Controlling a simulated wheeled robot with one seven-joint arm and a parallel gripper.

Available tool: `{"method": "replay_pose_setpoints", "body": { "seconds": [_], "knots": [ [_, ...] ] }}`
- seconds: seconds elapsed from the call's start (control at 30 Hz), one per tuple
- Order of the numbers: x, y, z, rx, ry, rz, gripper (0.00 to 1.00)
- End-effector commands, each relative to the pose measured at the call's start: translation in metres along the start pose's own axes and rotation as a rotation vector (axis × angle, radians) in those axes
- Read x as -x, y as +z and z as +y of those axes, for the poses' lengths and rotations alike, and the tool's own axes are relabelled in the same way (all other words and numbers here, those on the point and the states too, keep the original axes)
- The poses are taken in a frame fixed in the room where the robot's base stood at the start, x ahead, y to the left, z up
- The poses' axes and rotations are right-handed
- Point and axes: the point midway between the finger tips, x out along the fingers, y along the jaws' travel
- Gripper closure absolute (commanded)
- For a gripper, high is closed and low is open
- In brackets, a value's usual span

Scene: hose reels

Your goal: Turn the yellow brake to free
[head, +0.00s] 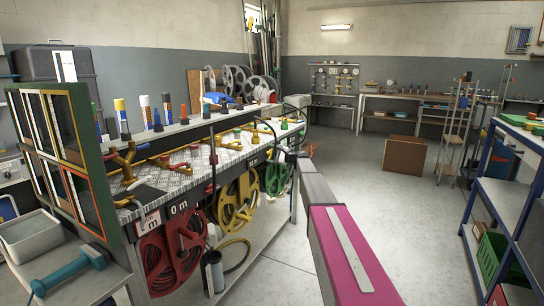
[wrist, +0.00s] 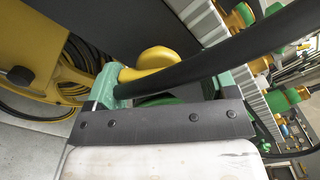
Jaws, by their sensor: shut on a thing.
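In the wrist view, the yellow brake (wrist: 156,57) shows as a rounded yellow piece with a short arm, between the green fingers of my gripper (wrist: 168,78). My gripper is shut on it; the black hose and the gripper's front plate hide part of the contact. The yellow reel (wrist: 62,62) is at the left of the wrist view. In the head view, the yellow reel (head: 238,203) hangs under the bench between the red and green reels. There my arm reaches forward on the right side of the bench, and the brake and fingertips cannot be made out.
A thick black hose (wrist: 230,58) crosses close over the gripper. The red reel (head: 172,250) and green reel (head: 277,177) hang beside the yellow one. Brass fittings crowd the bench top (head: 190,157).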

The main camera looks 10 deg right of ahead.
Motion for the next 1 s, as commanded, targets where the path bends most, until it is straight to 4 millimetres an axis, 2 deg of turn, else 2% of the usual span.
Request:
{"method": "replay_pose_setpoints", "body": {
  "seconds": [0.5, 1.0],
  "knots": [
    [0.0005, 0.0008, -0.0010, 0.437, 0.001, 0.000, 0.45],
    [0.0006, 0.0013, -0.0013, 0.605, 0.002, 0.000, 0.45]
  ]
}}
